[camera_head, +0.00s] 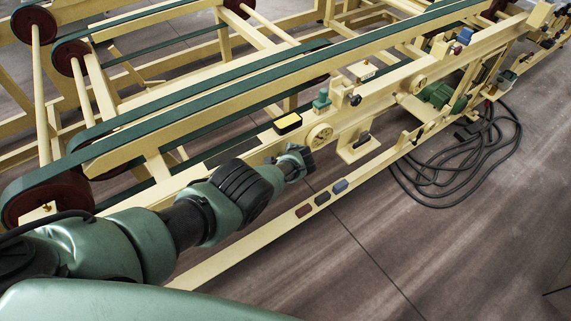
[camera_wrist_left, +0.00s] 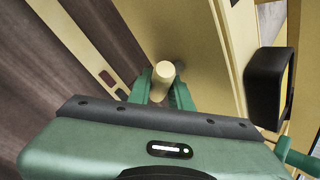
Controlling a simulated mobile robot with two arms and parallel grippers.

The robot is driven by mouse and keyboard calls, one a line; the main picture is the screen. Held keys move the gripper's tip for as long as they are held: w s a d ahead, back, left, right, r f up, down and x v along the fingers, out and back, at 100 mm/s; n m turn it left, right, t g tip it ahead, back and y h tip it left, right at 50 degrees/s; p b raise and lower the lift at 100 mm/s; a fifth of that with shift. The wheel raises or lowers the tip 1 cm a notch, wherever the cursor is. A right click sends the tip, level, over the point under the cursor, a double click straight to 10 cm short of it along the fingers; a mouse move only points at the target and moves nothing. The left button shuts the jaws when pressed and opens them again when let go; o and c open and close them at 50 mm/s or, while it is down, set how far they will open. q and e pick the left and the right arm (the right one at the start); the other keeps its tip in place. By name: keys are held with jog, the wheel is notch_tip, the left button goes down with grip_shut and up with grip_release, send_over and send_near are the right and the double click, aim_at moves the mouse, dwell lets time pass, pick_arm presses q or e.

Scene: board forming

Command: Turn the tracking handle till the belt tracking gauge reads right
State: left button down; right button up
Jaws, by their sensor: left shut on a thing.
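My left gripper (camera_head: 297,160) reaches in from the left to the side of the cream machine frame. In the left wrist view its two green fingers (camera_wrist_left: 166,94) are shut on a cream round peg, the tracking handle (camera_wrist_left: 163,73), whose end sticks up between them. In the head view the gripper hides the handle. A black box with a yellow face, seemingly the belt tracking gauge (camera_head: 288,123), stands on the frame just above the gripper. Its black housing also shows at the right of the wrist view (camera_wrist_left: 266,88). I cannot read a pointer on it. My right gripper is not in view.
A cream round wheel (camera_head: 319,136) and a green knob (camera_head: 321,100) sit right of the gauge. Green belts (camera_head: 200,97) run along the frame. Coloured blocks (camera_head: 322,198) lie on the lower rail. Black cable (camera_head: 450,160) is coiled on the floor at right.

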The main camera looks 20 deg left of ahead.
pick_arm(q)
jog(key=shift+b, duration=0.3)
dwell(0.4)
jog(key=c, duration=1.3)
grip_release()
jog(key=p+v, duration=0.7)
jog(key=shift+d+r, duration=0.25)
jog(key=shift+r, duration=0.05)
